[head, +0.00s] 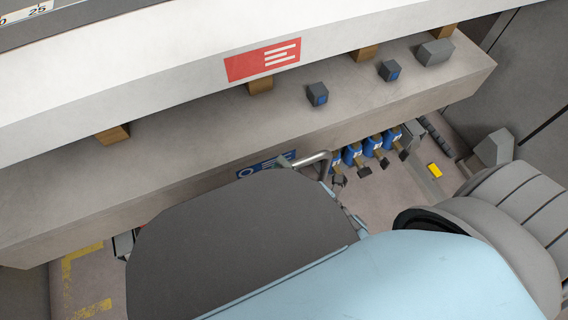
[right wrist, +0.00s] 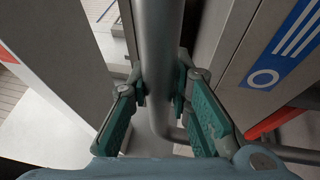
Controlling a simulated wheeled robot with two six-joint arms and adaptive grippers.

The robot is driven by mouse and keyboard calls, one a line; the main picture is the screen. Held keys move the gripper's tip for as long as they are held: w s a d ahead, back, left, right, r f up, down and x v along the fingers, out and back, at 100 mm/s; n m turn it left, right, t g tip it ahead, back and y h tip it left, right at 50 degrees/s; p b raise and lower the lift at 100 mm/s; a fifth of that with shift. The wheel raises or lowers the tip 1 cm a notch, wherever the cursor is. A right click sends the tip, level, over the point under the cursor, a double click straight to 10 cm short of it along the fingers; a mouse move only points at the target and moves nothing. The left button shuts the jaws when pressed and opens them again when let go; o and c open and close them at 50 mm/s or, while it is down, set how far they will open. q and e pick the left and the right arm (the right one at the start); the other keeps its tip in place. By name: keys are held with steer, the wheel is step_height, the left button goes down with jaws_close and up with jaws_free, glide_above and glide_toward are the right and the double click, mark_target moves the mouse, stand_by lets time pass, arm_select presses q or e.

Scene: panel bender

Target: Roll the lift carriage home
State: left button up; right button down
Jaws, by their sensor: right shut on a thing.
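A grey metal tube handle (head: 316,159) stands out beside the front wall of the long beige machine bed in the head view. In the right wrist view the tube (right wrist: 157,40) runs down between the fingers and bends to the right below. My right gripper (right wrist: 160,88) is shut on this tube, with teal pads on both sides of it. In the head view only small parts of this gripper show near the handle, behind my light blue arm. The carriage body cannot be made out clearly. My left gripper is not in view.
A blue label (head: 264,166) sits on the bed wall close to the handle; it also shows in the right wrist view (right wrist: 292,45). Several blue units (head: 372,146) stand right of the handle. A yellow block (head: 434,170) lies farther right. Yellow floor marks (head: 82,262) show at lower left.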

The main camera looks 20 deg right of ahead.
steer(key=shift+f, duration=0.2)
steer(key=c, duration=1.4)
jaws_free()
steer(key=shift+r, duration=0.1)
steer(key=shift+c, duration=0.2)
steer(key=v, duration=1.2)
